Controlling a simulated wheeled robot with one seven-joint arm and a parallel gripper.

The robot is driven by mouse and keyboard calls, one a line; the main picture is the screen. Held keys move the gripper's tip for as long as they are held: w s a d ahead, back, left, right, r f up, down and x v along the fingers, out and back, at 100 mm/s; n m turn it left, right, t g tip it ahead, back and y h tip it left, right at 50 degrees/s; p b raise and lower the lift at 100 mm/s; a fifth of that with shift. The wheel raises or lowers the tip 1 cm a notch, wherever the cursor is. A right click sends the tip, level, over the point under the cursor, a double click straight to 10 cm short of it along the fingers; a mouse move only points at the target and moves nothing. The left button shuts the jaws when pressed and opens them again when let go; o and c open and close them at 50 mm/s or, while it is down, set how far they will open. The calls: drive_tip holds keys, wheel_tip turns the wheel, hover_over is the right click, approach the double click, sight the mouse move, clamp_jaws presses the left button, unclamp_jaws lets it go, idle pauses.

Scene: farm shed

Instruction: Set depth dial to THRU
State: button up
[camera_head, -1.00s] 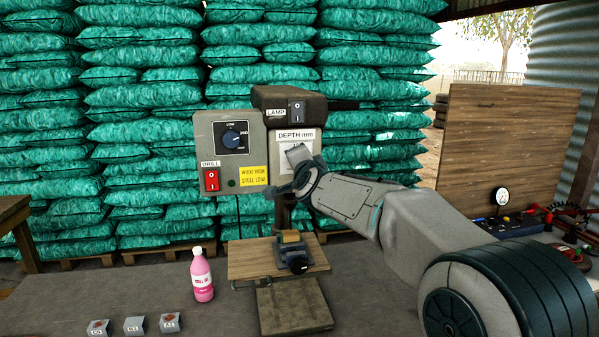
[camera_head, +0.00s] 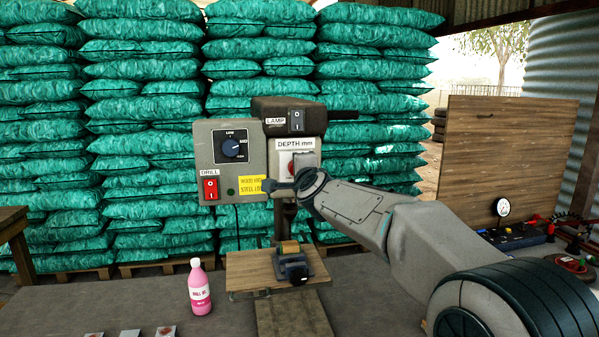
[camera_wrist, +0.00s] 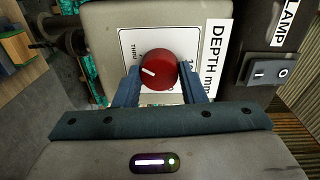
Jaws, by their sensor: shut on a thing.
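The red depth dial (camera_wrist: 158,70) sits on a white scale plate (camera_wrist: 128,42) in the wrist view, beside the "DEPTH mm" label. Its white pointer line points left in that view, near the printed THRU mark (camera_wrist: 137,52). Other scale marks are partly hidden by my gripper. My gripper (camera_wrist: 160,82) has one finger on each side of the dial and is shut on it. In the head view the dial (camera_head: 284,169) is partly covered by my gripper (camera_head: 292,172) on the drill press front.
The lamp switch (camera_head: 296,119) sits just above the depth panel. Left of it are a speed knob (camera_head: 231,146) and a red drill switch (camera_head: 210,188). A vise (camera_head: 291,263) stands below on a wooden board, with a pink bottle (camera_head: 200,287) to the left.

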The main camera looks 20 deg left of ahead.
drive_tip(key=o, duration=1)
drive_tip(key=shift+d, duration=0.1)
drive_tip(key=b+v, duration=0.4)
drive_tip(key=v, duration=0.9)
drive_tip(key=shift+s, duration=0.35)
drive_tip(key=shift+d, duration=0.15)
drive_tip(key=s+d+f+n+g+h+p, duration=0.1)
drive_tip(key=s+d+f+n+g+h, duration=0.3)
drive_tip(key=d+f, duration=0.55)
drive_tip(key=s+d+f+n+g+h+p, duration=0.15)
drive_tip(key=s+d+f+n, duration=0.3)
drive_tip(key=d+f, duration=0.5)
drive_tip(key=s+d+f+n+g+h, duration=0.2)
drive_tip(key=s+d+f+g, duration=0.4)
drive_tip(key=s+d+f, duration=0.4)
drive_tip(key=s+d+h, duration=0.1)
drive_tip(key=s+d, duration=0.3)
drive_tip(key=s, duration=0.2)
drive_tip(key=shift+s+d+f+n+g, duration=0.2)
drive_tip(key=shift+d+n+g, duration=0.1)
drive_tip(key=shift+n+g, duration=0.05)
